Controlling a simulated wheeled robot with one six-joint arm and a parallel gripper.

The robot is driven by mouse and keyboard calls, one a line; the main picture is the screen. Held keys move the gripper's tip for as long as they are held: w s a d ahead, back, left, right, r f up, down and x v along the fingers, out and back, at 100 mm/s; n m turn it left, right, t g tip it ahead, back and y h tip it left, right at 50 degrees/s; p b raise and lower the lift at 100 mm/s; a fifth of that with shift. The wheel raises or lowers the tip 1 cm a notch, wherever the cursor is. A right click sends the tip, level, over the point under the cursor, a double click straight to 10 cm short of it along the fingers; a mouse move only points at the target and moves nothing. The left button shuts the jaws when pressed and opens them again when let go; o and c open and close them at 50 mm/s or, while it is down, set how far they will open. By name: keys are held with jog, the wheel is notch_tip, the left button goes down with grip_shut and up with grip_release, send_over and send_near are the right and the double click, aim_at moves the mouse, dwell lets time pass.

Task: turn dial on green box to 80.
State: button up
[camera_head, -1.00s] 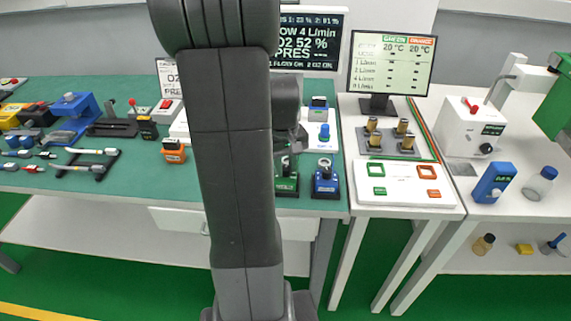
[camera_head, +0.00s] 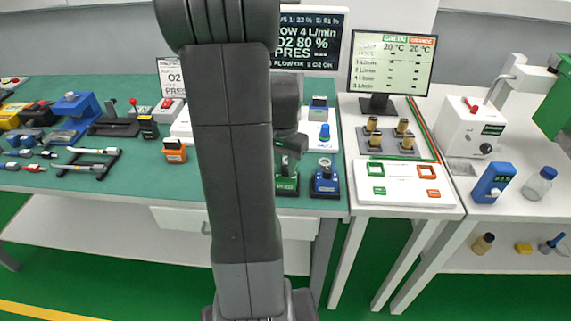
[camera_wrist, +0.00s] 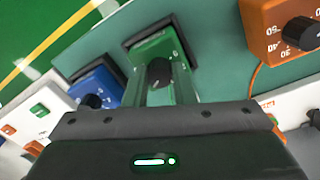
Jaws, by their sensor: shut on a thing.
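The green box (camera_head: 287,184) stands near the front edge of the green table, partly hidden behind my arm in the head view. In the wrist view its green top (camera_wrist: 152,47) lies just beyond my gripper. Its dark dial (camera_wrist: 159,72) is between my two fingers. My gripper (camera_wrist: 160,80) is shut on this dial. The dial's pointer and scale are mostly covered. The dark monitor (camera_head: 318,42) at the back reads 80 % on its O2 line, partly hidden by my arm.
A blue box with a dial (camera_head: 326,183) stands close to the right of the green box. An orange box with a dial (camera_head: 174,152) stands to the left. A white bench (camera_head: 440,203) with a light monitor (camera_head: 391,62) adjoins on the right.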

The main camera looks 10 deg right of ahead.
aim_at(284, 167)
jog(key=shift+m, duration=0.8)
jog(key=o, duration=1)
jog(key=shift+r, duration=0.15)
notch_tip(284, 167, up, 14)
jog(key=shift+w+a+f+p, duration=0.15)
jog(key=shift+f+p, duration=0.05)
jog(key=shift+p, duration=0.1)
jog(key=shift+f, duration=0.15)
